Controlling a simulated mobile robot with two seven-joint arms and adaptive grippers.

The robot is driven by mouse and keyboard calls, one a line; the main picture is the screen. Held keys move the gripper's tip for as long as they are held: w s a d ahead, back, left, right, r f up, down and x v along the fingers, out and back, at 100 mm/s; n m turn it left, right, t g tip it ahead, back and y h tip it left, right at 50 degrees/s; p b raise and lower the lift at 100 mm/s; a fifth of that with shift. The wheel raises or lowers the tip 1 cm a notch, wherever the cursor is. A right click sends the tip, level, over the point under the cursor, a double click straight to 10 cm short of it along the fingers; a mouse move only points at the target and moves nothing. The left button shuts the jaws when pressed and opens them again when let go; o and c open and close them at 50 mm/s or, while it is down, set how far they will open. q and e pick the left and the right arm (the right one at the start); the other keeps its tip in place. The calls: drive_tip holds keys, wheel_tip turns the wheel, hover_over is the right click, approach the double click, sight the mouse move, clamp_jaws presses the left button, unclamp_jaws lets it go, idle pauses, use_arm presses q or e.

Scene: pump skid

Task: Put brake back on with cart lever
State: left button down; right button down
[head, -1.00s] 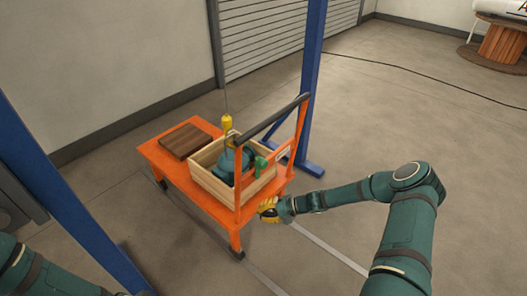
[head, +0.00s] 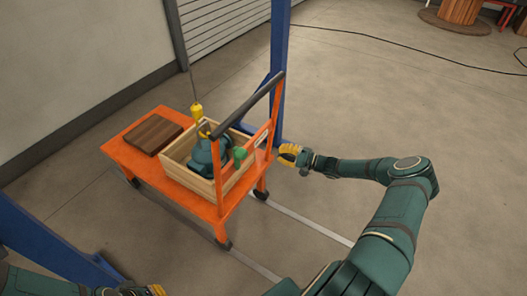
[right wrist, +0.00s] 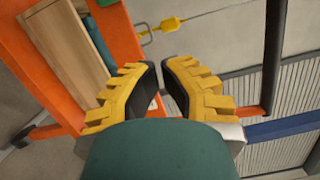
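The orange cart (head: 120,153) stands left of centre in the head view, with a dark push handle (head: 247,104) on two orange uprights. A green knob (head: 240,153) shows by the crate's right end. I cannot tell whether it is the brake lever or part of the load, nor how the brake is set. My right gripper (head: 286,152) is just right of the cart's far upright, apart from the knob. In the right wrist view its fingers (right wrist: 161,72) have a narrow gap and hold nothing. My left gripper (head: 154,290) is mostly cut off at the bottom edge.
A wooden crate (head: 199,187) with a teal pump (head: 203,158) and a brown board (head: 153,134) sit on the cart. A yellow hook (head: 197,111) hangs above the crate. Blue posts (head: 280,60) stand behind and at left (head: 45,245).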

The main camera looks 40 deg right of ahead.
use_arm(q)
drive_tip(key=shift+w+f+b, duration=0.15)
drive_tip(key=shift+f+b, duration=0.3)
drive_tip(key=shift+f, duration=0.05)
use_arm(e)
drive_tip(key=w+a+r, duration=0.1)
drive_tip(key=w+a, duration=0.5)
drive_tip(key=a, duration=0.3)
drive_tip(key=shift+w, duration=0.35)
use_arm(q)
drive_tip(key=shift+a, duration=0.1)
drive_tip(key=shift+a, duration=0.65)
use_arm(e)
drive_tip(key=shift+s+a+r+n, duration=0.1)
drive_tip(key=shift+s+a+n, duration=0.1)
drive_tip(key=shift+n, duration=0.2)
use_arm(q)
drive_tip(key=shift+a, duration=0.1)
